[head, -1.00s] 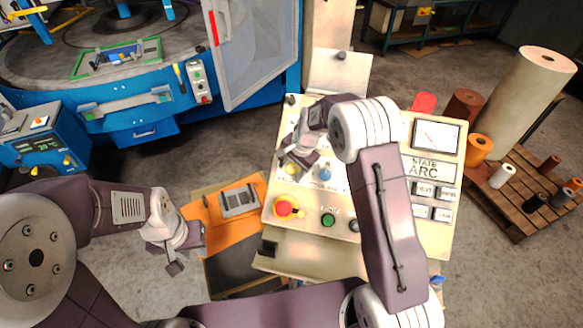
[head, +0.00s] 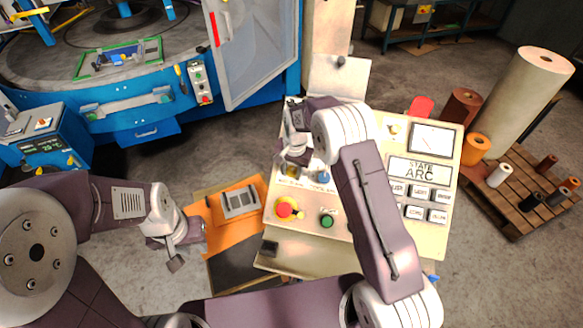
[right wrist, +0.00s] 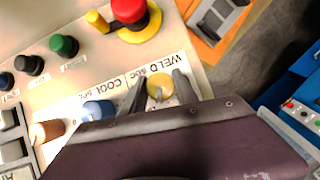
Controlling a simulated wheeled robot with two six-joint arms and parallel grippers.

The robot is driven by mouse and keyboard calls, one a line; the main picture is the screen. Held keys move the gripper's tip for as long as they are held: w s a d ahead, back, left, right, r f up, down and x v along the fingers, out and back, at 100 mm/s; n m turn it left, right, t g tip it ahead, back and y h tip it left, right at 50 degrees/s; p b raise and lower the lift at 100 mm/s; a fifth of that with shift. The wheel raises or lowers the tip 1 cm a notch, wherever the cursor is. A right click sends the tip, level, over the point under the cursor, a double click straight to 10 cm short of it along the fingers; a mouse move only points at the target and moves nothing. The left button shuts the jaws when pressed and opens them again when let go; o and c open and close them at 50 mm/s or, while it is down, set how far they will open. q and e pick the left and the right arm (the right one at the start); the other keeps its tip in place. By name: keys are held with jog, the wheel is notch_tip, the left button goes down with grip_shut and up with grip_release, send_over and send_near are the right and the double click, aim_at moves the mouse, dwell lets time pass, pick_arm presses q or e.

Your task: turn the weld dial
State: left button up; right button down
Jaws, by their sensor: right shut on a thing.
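The weld dial is a yellow knob (right wrist: 160,88) above the printed word WELD on the cream control panel (right wrist: 60,95). In the right wrist view my right gripper (right wrist: 160,92) has one dark finger on each side of the knob and is shut on it. In the head view my right gripper (head: 289,168) is at the left part of the panel (head: 452,160), and its fingers and wrist hide much of the dial. My left gripper (head: 180,257) hangs left of the panel, away from it; its jaw opening is not clear.
A blue knob (right wrist: 98,110) labelled COOL sits beside the weld dial. A red emergency button (right wrist: 129,10) on a yellow base and a green button (right wrist: 64,46) are close by. An orange board (head: 240,185) lies left of the panel. Rolls stand on a wooden pallet (head: 515,215) at right.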

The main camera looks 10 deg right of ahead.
aim_at(288, 173)
jog(key=shift+n+h, duration=0.6)
jog(key=shift+n, duration=0.4)
jog(key=shift+n+g+h, duration=0.4)
jog(key=shift+n+h, duration=0.1)
jog(key=shift+n, duration=0.4)
jog(key=c, duration=0.9)
grip_release()
jog(key=shift+c, duration=0.2)
jog(key=shift+r, duration=0.1)
jog(key=r, duration=0.2)
jog(key=a+r+b, duration=0.1)
jog(key=r, duration=0.2)
jog(key=r+b, duration=0.1)
jog(key=r, duration=0.1)
jog(key=shift+a+r, duration=0.15)
jog(key=shift+r, duration=0.25)
jog(key=shift+s+r, duration=0.1)
jog(key=shift+r, duration=0.4)
